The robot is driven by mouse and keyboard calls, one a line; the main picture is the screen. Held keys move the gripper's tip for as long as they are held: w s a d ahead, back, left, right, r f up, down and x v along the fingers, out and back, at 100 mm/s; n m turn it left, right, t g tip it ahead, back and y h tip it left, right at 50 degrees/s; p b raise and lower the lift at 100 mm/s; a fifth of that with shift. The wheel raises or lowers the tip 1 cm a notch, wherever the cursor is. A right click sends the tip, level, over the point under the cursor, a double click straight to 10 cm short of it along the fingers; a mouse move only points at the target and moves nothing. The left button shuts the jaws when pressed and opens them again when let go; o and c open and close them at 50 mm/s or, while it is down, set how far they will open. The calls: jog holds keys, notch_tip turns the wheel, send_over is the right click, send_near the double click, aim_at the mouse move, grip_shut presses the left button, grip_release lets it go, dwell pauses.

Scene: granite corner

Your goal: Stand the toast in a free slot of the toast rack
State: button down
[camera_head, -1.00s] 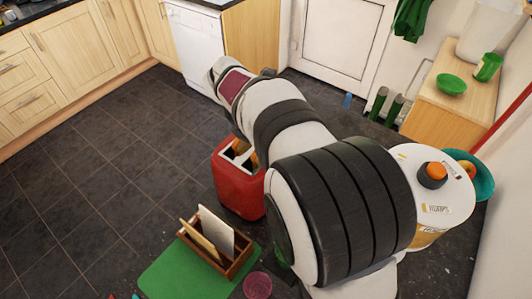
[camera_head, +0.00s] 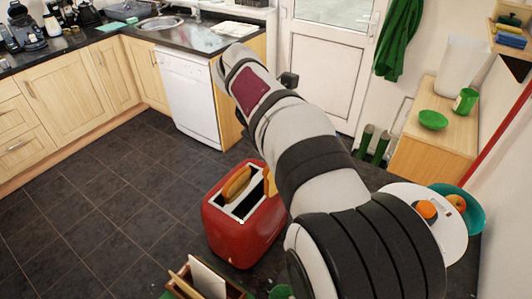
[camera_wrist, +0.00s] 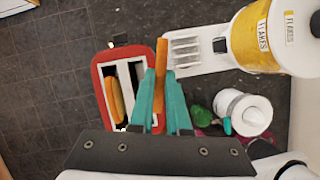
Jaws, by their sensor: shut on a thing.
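My gripper (camera_wrist: 159,90) has teal fingers and is shut on a brown slice of toast (camera_wrist: 161,58), seen edge-on in the wrist view. The held toast (camera_head: 270,184) shows partly beside my arm in the head view, at the toaster's right side. The red toaster (camera_wrist: 101,88) has another slice (camera_wrist: 115,99) in its left slot; its right slot looks empty. It also stands in the head view (camera_head: 240,238).
A yellow and white flakes container (camera_wrist: 250,38) stands right of the rack. A white round-topped item (camera_wrist: 243,112) and green things (camera_wrist: 201,112) lie nearer on the right. A wooden holder with upright cards (camera_head: 207,277) is in front of the toaster.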

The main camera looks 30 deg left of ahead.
jog(key=w+d+f+m+g+h, duration=0.4)
jog(key=d+m, duration=0.5)
jog(key=m, duration=0.7)
notch_tip(320, 180, down, 14)
jog(key=s+d+m+y, duration=0.1)
jog(key=m+y, duration=0.8)
jog(key=m, duration=2.6)
jog(key=shift+s+d+r+y, duration=0.25)
jog(key=shift+s+d+y, duration=0.05)
jog(key=shift+d, duration=0.2)
